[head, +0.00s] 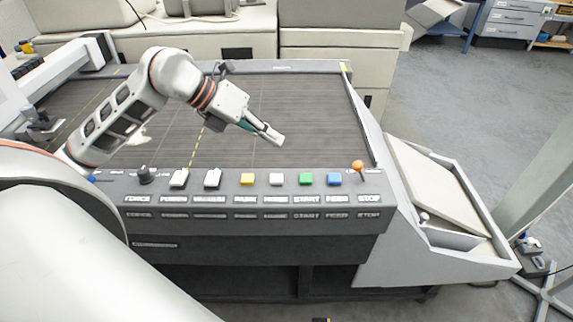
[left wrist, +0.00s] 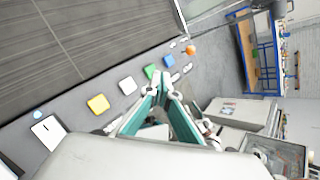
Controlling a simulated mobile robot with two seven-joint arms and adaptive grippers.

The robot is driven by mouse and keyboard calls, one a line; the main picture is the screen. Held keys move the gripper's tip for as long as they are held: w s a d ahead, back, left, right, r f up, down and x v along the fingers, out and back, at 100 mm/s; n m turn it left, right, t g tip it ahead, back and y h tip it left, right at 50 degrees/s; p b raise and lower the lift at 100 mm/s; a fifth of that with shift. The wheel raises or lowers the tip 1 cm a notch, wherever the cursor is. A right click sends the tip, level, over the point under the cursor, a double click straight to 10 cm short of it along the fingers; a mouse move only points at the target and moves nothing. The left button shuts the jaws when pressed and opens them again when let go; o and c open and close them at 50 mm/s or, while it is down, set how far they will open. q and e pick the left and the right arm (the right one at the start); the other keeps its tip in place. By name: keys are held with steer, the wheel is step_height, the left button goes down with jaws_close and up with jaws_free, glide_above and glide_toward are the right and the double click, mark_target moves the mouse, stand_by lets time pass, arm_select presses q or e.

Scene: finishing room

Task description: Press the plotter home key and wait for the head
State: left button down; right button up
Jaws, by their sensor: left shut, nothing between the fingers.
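The plotter has a grey control panel (head: 240,200) along its front edge. The white home key (head: 276,180) sits between a yellow key (head: 247,180) and a green key (head: 306,179). My left gripper (head: 279,140) is shut and empty, held above the bed just behind the home key, apart from the panel. In the left wrist view, the home key (left wrist: 127,85) lies left of the shut fingertips (left wrist: 162,80). The plotter's white gantry (head: 62,62) stands at the bed's left end, with a dark head (head: 42,128) on it. My right gripper is not in view.
A blue key (head: 334,179) and an orange stop knob (head: 358,166) are right of the green key. Two white rocker switches (head: 212,178) and a black force knob (head: 146,175) are left of the yellow key. The dark bed (head: 310,110) is mostly clear.

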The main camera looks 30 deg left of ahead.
arm_select(q)
steer(key=b, duration=0.3)
glide_above(273, 178)
step_height(273, 178, down, 5)
steer(key=shift+f, duration=0.1)
step_height(273, 178, down, 4)
steer(key=shift+r+b, duration=0.2)
steer(key=shift+b, duration=1)
steer(key=shift+f, duration=0.1)
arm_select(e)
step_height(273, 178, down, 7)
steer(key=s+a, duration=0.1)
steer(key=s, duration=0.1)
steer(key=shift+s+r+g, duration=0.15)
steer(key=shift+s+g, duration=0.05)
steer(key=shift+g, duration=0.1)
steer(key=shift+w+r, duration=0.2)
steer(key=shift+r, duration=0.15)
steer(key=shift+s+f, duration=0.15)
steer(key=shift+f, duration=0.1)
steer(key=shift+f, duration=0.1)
